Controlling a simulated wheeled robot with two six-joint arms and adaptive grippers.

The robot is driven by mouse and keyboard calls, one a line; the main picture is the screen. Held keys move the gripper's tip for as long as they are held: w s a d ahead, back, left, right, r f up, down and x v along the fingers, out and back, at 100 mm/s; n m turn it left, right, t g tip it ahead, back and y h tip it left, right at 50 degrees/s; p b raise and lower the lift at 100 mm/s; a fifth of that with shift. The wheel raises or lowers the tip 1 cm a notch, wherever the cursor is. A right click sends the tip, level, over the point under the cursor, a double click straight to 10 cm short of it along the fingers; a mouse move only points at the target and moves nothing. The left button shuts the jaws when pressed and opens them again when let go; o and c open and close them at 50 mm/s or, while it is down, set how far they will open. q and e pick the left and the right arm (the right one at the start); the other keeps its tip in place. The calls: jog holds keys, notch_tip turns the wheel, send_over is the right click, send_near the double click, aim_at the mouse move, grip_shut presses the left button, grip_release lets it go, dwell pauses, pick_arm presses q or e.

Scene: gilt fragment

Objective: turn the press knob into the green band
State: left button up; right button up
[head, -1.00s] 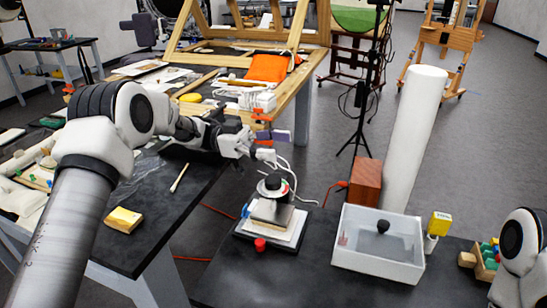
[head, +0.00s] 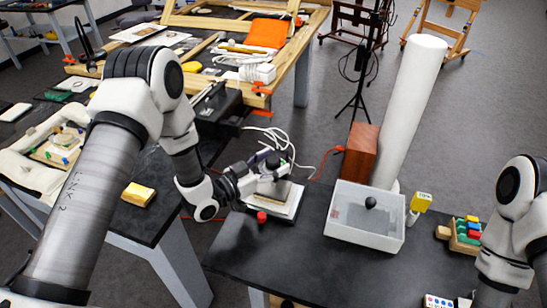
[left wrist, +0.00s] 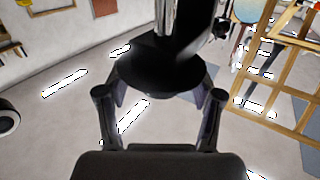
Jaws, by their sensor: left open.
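The press is a small device on the dark table, with a pale plate (head: 287,197) on its base and a red button (head: 261,217) at the front left. My left gripper (head: 274,160) is at the top of the press, its arm coming in from the left and largely covering the knob. In the left wrist view the black round knob (left wrist: 155,72) sits between the spread fingers of the left gripper. I cannot tell whether the fingers touch it. The green band cannot be made out. My right arm shows at the right edge, but its gripper is out of view.
A clear bin (head: 363,235) with a black ball-topped item stands right of the press. Behind it are a red-brown block (head: 362,150) and a tall white cylinder (head: 408,110). A yellow block (head: 138,194) lies on the left table. White cables run behind the press.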

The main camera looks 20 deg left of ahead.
pick_arm(q)
jog(key=shift+w, duration=0.15)
jog(key=c, duration=1.2)
jog(key=shift+o, duration=0.2)
jog(key=shift+w+m+g+h+b, duration=0.1)
jog(key=shift+m+g+h+b, duration=0.3)
jog(key=shift+h, duration=0.1)
jog(key=shift+m+g+h, duration=0.3)
jog(key=shift+h, duration=0.1)
jog(key=o, duration=1.2)
jog(key=shift+c, duration=0.2)
